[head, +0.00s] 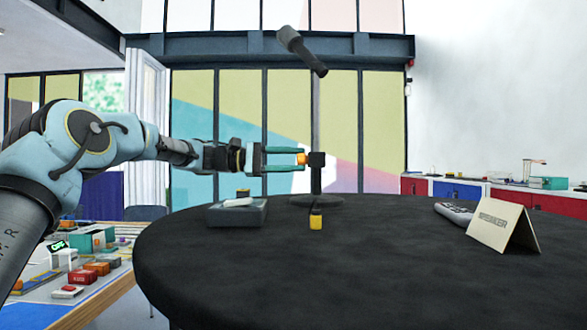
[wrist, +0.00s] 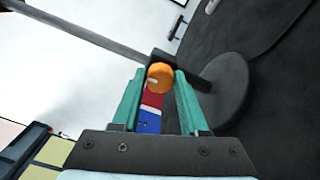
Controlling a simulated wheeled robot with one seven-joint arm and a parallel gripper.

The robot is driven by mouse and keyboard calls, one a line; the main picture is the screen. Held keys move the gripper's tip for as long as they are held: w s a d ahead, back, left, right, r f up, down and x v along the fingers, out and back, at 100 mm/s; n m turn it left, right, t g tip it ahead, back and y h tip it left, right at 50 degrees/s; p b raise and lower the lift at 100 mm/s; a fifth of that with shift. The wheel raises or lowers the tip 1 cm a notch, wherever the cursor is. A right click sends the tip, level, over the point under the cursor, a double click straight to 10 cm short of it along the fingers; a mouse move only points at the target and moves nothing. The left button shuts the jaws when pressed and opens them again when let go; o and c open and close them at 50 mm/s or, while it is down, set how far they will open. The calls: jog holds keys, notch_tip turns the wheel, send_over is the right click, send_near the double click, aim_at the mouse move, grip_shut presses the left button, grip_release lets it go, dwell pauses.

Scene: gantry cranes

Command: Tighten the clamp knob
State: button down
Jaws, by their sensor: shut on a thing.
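The clamp knob (head: 301,159) is small and orange, on the left side of a black clamp block (head: 317,159). The block sits on a thin upright post above a round dark base. My gripper (head: 299,159) reaches in from the left, level, with its green fingers on either side of the knob, shut on it. In the wrist view the orange knob (wrist: 160,76) is between the green fingertips (wrist: 160,82), with a pale mark on its face. The post (wrist: 90,34) and round base (wrist: 218,97) show behind it. The far side of the knob is hidden.
The stand is on a round black table (head: 400,265).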

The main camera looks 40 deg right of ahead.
dwell(0.3)
jog(key=shift+c, duration=2.2)
grip_release()
jog(key=b+v, duration=0.1)
jog(key=v, duration=0.9)
jog(key=shift+w+a+b, duration=0.25)
jog(key=shift+a+b, duration=0.05)
jog(key=shift+b, duration=0.1)
